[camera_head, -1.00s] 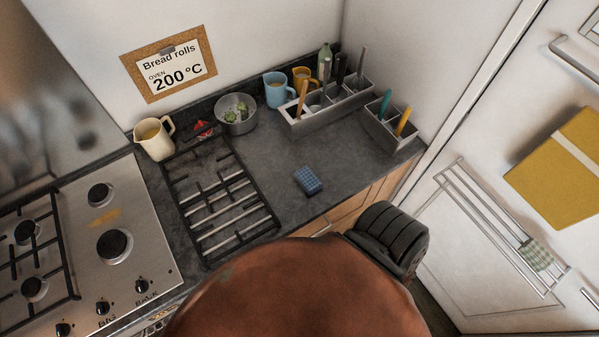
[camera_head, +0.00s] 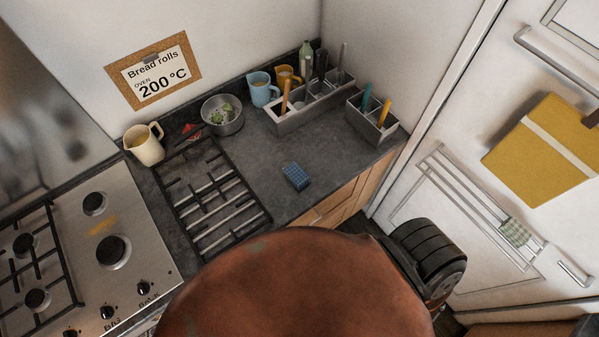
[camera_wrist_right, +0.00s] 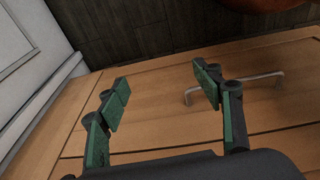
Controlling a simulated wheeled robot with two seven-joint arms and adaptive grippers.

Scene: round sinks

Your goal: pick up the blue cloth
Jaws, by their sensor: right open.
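A small blue checked cloth (camera_head: 296,176), folded into a block, lies on the dark countertop near its front edge in the head view. My right gripper (camera_wrist_right: 162,92) shows in the right wrist view, with its two green-padded fingers apart and nothing between them. Behind the fingers are a wooden cabinet front and a metal handle (camera_wrist_right: 236,88). The blue cloth is not in the wrist view. Neither gripper shows in the head view.
A metal rack (camera_head: 214,203) lies left of the cloth, beside the stove (camera_head: 140,245). A pot (camera_head: 222,115), mugs (camera_head: 263,92), a cream jug (camera_head: 145,145) and an organiser (camera_head: 300,115) stand behind. A white door with a towel rail (camera_head: 470,205) is right. Counter around the cloth is clear.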

